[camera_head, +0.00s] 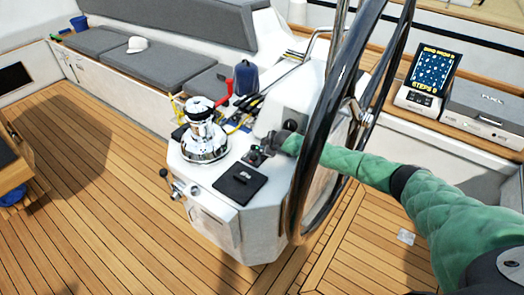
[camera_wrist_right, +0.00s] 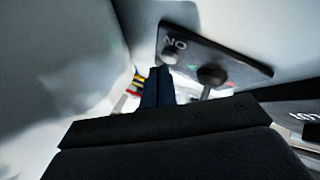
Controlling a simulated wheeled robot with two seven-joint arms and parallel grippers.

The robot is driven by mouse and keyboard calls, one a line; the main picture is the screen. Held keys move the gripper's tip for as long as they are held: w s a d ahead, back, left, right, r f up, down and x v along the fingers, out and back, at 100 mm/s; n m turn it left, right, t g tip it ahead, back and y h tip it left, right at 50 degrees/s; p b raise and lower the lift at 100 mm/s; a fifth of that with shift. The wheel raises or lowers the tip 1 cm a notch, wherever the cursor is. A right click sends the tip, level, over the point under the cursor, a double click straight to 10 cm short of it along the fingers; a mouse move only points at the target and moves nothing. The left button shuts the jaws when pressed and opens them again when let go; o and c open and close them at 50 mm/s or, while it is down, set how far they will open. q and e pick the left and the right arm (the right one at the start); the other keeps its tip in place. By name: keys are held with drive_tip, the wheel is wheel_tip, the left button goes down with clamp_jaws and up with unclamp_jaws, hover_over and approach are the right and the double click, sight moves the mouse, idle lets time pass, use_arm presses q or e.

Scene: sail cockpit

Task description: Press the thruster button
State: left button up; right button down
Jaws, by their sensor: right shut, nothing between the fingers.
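The thruster panel (camera_head: 254,157) is a small dark plate on the white steering console, beside the wheel. In the right wrist view the panel (camera_wrist_right: 235,63) carries a round dark button (camera_wrist_right: 171,52) under white lettering that looks like "NO". A short lever (camera_wrist_right: 210,78) stands beside the button, between small green and red marks. My right gripper (camera_head: 268,148) reaches past the wheel to the panel. Its shut, empty fingers (camera_wrist_right: 160,82) show just below the button in the wrist view. I cannot tell whether they touch it. My left gripper is out of view.
The large steering wheel (camera_head: 318,125) stands close beside my right forearm. A chrome winch (camera_head: 205,140) and a black square cover (camera_head: 240,184) sit on the console. A display (camera_head: 430,72) stands at the right. The wooden deck (camera_head: 95,185) at left is mostly open.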

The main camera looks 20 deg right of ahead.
drive_tip(key=shift+f, duration=0.3)
idle(0.5)
idle(0.3)
drive_tip(key=shift+r, duration=0.75)
wheel_tip(320, 180, up, 6)
drive_tip(key=p, duration=0.4)
idle(0.6)
